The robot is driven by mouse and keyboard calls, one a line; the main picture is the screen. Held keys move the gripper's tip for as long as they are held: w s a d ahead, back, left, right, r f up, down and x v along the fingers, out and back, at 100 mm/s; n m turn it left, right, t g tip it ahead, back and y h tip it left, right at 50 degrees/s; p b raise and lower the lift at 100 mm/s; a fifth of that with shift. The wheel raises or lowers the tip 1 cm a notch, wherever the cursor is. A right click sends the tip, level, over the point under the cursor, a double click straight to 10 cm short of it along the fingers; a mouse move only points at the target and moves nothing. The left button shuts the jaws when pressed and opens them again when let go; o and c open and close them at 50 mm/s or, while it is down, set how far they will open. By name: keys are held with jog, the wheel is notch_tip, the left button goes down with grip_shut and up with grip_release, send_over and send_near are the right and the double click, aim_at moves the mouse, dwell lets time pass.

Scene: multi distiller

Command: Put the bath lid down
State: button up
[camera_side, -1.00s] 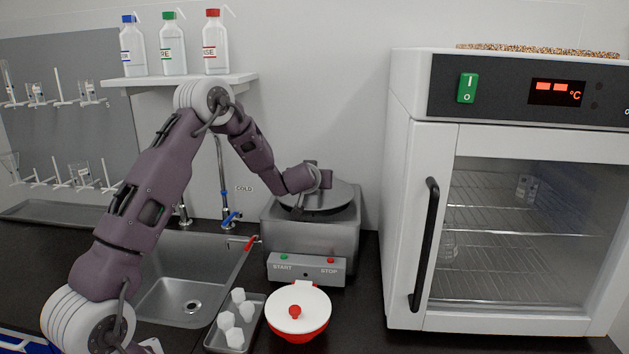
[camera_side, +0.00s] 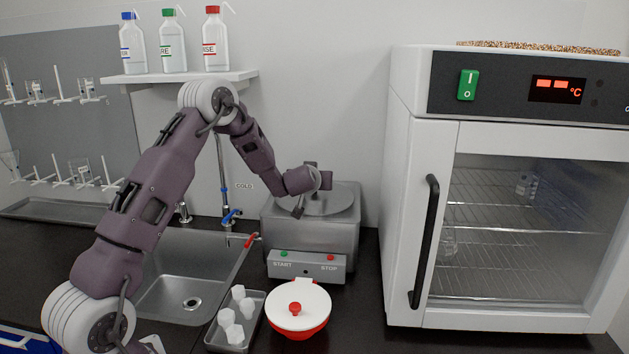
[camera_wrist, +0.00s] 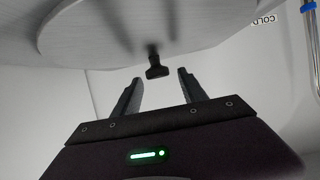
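The bath lid (camera_side: 340,197) is a round grey metal disc lying flat on top of the grey metal bath (camera_side: 340,235). In the wrist view the lid (camera_wrist: 220,22) spans the top of the picture, with its black knob (camera_wrist: 156,68) sticking out toward my gripper (camera_wrist: 159,76). My fingers are apart, with clear gaps on both sides of the knob, which is level with or just beyond the fingertips. In the side view my gripper (camera_side: 300,210) is low at the lid's left part, and my wrist hides some of the lid.
A START/STOP panel (camera_side: 306,267) is in front of the bath. A white-lidded red bowl (camera_side: 298,325) and a tray (camera_side: 211,338) of white cubes stand nearer. The sink (camera_side: 165,305) is left, the oven (camera_side: 405,240) right. A tap (camera_side: 226,200) stands behind the arm.

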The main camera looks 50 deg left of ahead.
jog(key=shift+r, duration=0.35)
jog(key=s+d+r+m+h, duration=0.2)
jog(key=s+d+r+h, duration=0.15)
jog(key=s+d, duration=0.45)
jog(key=s+d+r+m+t+h, duration=0.15)
jog(key=s+d+r, duration=0.3)
jog(key=d, duration=0.65)
jog(key=s+d+r+m+g+h, duration=0.1)
jog(key=s+d+r+m+h, duration=0.25)
jog(key=s+d, duration=0.45)
jog(key=s+d+f+m+g, duration=0.1)
jog(key=s+d+f+g, duration=0.1)
jog(key=s, duration=0.8)
jog(key=s+d+f+m+g, duration=0.1)
jog(key=s+d+g, duration=0.1)
jog(key=s, duration=0.9)
jog(key=shift+d+f+h, duration=0.25)
jog(key=shift+f+h, duration=0.15)
jog(key=shift+h, duration=0.05)
